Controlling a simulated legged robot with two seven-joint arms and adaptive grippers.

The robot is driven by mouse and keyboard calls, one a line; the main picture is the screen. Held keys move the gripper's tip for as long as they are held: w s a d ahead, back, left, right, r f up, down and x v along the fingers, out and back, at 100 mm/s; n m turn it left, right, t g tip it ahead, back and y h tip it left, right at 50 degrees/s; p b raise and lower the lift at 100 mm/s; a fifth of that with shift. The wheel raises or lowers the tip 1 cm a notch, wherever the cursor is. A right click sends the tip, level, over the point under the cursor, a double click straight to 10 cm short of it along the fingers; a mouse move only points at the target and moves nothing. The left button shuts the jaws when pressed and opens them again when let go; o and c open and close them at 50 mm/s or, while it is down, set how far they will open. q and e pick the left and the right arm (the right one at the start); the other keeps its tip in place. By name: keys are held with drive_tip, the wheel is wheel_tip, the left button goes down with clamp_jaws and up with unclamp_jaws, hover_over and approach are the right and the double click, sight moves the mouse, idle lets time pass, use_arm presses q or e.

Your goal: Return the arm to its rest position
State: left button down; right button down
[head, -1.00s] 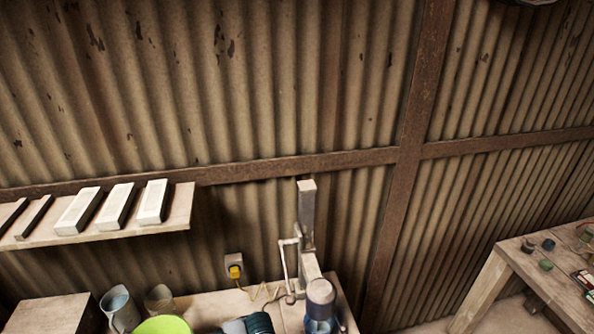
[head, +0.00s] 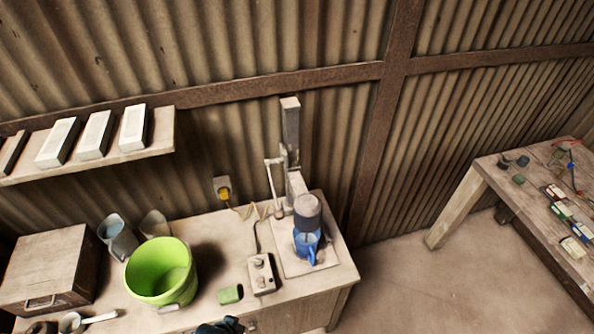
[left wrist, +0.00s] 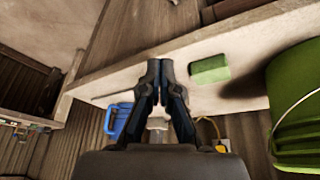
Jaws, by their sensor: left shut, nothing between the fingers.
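My left gripper (left wrist: 158,68) is shut and empty in the left wrist view, its two dark fingers together. In the head view only a dark piece of it (head: 222,327) shows at the bottom edge, by the bench's front edge. The press (head: 307,210) stands at the right end of the bench, with a blue mug (head: 306,247) under its dark head. The mug also shows in the left wrist view (left wrist: 122,122), left of my fingers. My right gripper is in neither view.
The wooden bench (head: 215,240) bears a lime bucket (head: 160,270), a green sponge (head: 230,294), a control box (head: 262,274), metal cups and a wooden box (head: 48,268). A second table (head: 500,180) stands right. Open floor (head: 420,290) lies between them.

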use_arm(q)
drive_tip(key=s+a+n+y, duration=0.1)
drive_tip(key=s+a+n, duration=0.1)
drive_tip(key=s+a, duration=0.25)
wheel_tip(320, 180, down, 34)
drive_tip(key=s+g+b, duration=0.2)
drive_tip(key=b, duration=0.3)
drive_tip(key=s+a+f+m+g+b, duration=0.1)
drive_tip(key=s+a+f+b, duration=0.1)
drive_tip(key=s+f, duration=1.4)
drive_tip(key=shift+s+a+f+y+b, duration=0.15)
drive_tip(key=shift+a+f+y+b, duration=0.2)
drive_tip(key=shift+f+b, duration=0.15)
